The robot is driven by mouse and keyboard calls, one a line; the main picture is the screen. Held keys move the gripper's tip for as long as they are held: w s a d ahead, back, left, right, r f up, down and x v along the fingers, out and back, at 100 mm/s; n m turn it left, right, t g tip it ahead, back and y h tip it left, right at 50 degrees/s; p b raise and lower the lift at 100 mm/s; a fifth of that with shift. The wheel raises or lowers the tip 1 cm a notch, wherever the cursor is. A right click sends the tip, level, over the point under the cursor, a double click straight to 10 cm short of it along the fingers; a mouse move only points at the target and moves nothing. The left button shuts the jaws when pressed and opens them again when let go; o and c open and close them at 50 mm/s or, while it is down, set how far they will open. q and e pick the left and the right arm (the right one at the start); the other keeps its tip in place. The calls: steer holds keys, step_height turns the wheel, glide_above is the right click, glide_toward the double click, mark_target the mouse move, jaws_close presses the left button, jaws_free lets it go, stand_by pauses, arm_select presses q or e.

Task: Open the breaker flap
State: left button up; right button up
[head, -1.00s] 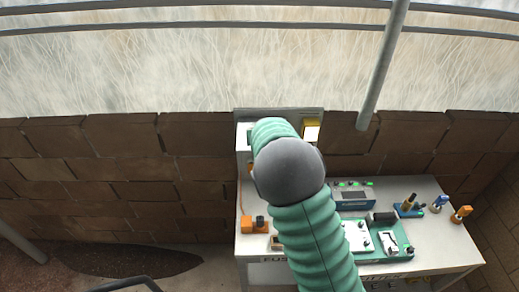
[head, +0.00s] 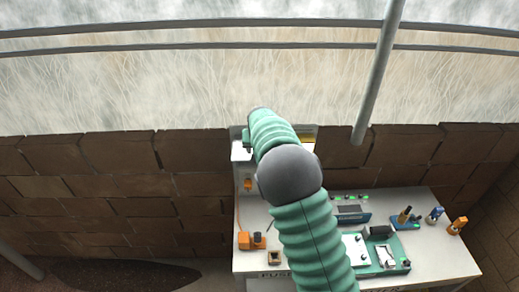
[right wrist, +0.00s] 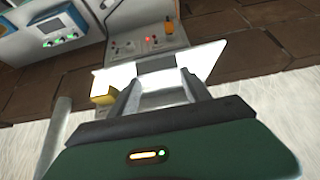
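The breaker flap seems to be the white plate with a dark square (right wrist: 208,58) in the right wrist view, tilted out from the wall unit. My right gripper (right wrist: 160,83) is at this plate, its two fingers spread apart; whether they touch it is unclear. The yellow part also shows left of the fingers in the right wrist view (right wrist: 103,94). My left gripper is not in view.
A white table (head: 420,273) stands below the panel, with an orange plug block (head: 251,241), a blue-grey device (head: 350,210), a green tray (head: 399,265) and several small plugs at its right. A brick wall (head: 120,180) runs behind. A grey pole (head: 378,75) hangs right of my arm.

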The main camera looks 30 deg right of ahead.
steer(key=o, duration=0.4)
steer(key=shift+w+d+f, duration=0.1)
steer(key=shift+w+f, duration=0.2)
steer(key=shift+w, duration=0.05)
steer(key=shift+w+d+f, duration=0.15)
steer(key=shift+w+d, duration=0.1)
steer(key=shift+s+a+r, duration=0.1)
steer(key=shift+s+r, duration=0.15)
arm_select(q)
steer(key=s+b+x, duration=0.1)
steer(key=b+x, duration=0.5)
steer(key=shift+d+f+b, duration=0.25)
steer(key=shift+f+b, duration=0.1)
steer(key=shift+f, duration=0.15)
arm_select(e)
steer(key=v, duration=1.6)
steer(key=shift+w, duration=0.15)
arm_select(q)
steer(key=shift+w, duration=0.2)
